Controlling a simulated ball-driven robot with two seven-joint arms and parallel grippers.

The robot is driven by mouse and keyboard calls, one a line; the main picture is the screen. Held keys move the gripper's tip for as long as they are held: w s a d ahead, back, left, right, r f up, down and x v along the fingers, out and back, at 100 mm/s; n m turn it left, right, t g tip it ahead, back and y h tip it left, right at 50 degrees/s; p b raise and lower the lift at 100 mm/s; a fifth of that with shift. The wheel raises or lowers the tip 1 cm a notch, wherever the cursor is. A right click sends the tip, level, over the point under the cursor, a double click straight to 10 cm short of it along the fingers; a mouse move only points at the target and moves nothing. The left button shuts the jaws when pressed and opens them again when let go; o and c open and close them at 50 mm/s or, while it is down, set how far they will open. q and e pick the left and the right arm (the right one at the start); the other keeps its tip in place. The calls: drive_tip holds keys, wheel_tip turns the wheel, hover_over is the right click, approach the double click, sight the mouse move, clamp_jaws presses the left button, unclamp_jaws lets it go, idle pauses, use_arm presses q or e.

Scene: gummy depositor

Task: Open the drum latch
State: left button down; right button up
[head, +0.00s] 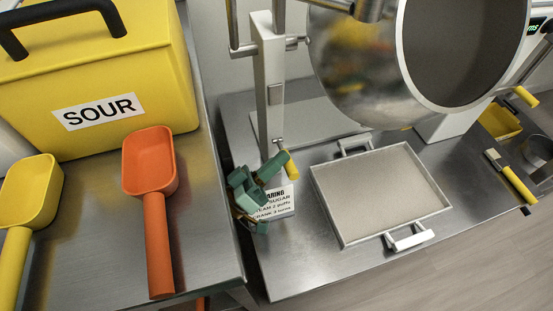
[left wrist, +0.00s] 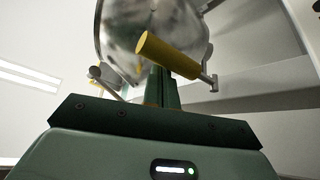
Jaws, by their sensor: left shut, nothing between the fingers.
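The steel drum (head: 362,75) hangs at the upper right with its wide mouth facing right; it also fills the top of the left wrist view (left wrist: 135,35). A short lever with a yellow grip (head: 291,165) sits low on the white post left of the drum. No label marks it as the latch. My green left gripper (head: 271,168) is shut and empty, right beside this grip. In the left wrist view the yellow grip (left wrist: 166,55) crosses at the tips of the shut fingers (left wrist: 162,88); I cannot tell whether they touch. My right gripper is not in view.
A white-rimmed tray (head: 327,205) lies below the drum. A warning card (head: 277,205) stands behind my left gripper. The left counter holds the yellow SOUR bin (head: 150,60), an orange scoop (head: 158,225) and a yellow scoop (head: 30,195). Another yellow-gripped handle (head: 525,97) is at the right.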

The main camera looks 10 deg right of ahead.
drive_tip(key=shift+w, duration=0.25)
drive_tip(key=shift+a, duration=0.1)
